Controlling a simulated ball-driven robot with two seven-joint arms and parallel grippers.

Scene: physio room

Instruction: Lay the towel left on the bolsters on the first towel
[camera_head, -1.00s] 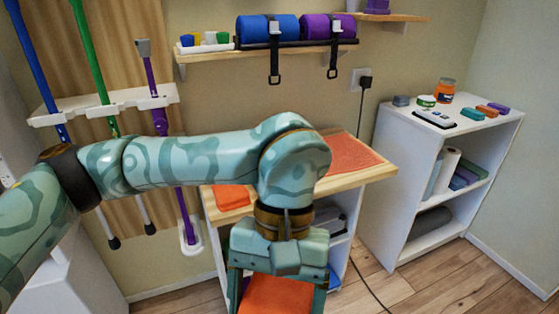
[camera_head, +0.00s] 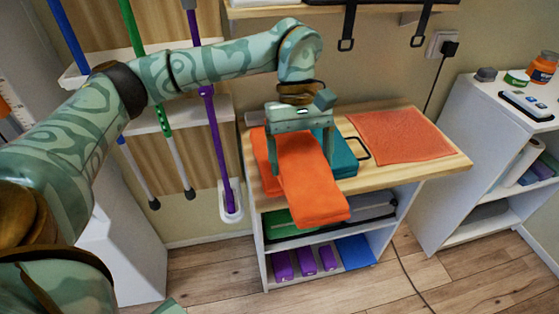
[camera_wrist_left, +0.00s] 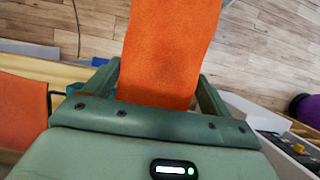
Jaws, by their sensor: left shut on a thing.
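My left gripper (camera_head: 301,138) is shut on a folded orange towel (camera_head: 312,190), holding it by its far end above the left part of the wooden tabletop (camera_head: 372,182). The held towel's near end reaches past the front edge. It also fills the upper middle of the left wrist view (camera_wrist_left: 170,50). The first towel (camera_head: 262,160), also orange, lies on the tabletop at the left, partly hidden by the held one. I cannot tell whether the two towels touch. My right gripper is not in view.
A teal object (camera_head: 343,158) with a dark handle lies right of the gripper. A textured orange-red mat (camera_head: 400,136) covers the tabletop's right part. Purple blocks (camera_head: 306,260) sit on the lower shelf. Poles (camera_head: 216,145) stand left. A white shelf unit (camera_head: 470,150) stands right.

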